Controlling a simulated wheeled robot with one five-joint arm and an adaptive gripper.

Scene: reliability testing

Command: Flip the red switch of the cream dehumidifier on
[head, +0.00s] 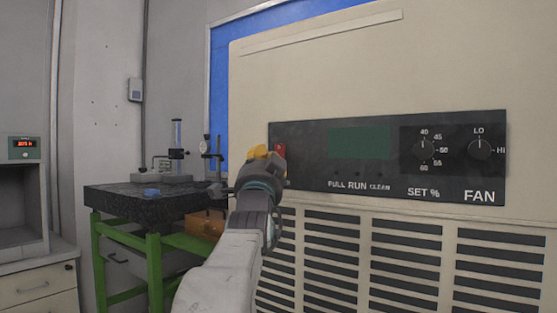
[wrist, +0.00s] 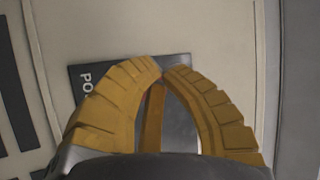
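The cream dehumidifier (head: 330,85) fills the right of the head view, with a black control panel (head: 400,130) on its front. The red switch (head: 281,148) is at the panel's left end, largely hidden behind my gripper (head: 262,153). In the wrist view, my gripper (wrist: 163,71) has its two yellow fingers curved together, tips meeting or nearly so, close in front of the panel (wrist: 85,75). Only a sliver of red shows between the fingers. The switch's position and whether the fingers touch it cannot be made out.
The panel also carries a green display (head: 360,143), a set dial (head: 424,148) and a fan dial (head: 480,147). Dark vents line the front below. To the left, a dark-topped table (head: 135,203) with a green frame holds instruments. A grey cabinet (head: 25,215) stands at the far left.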

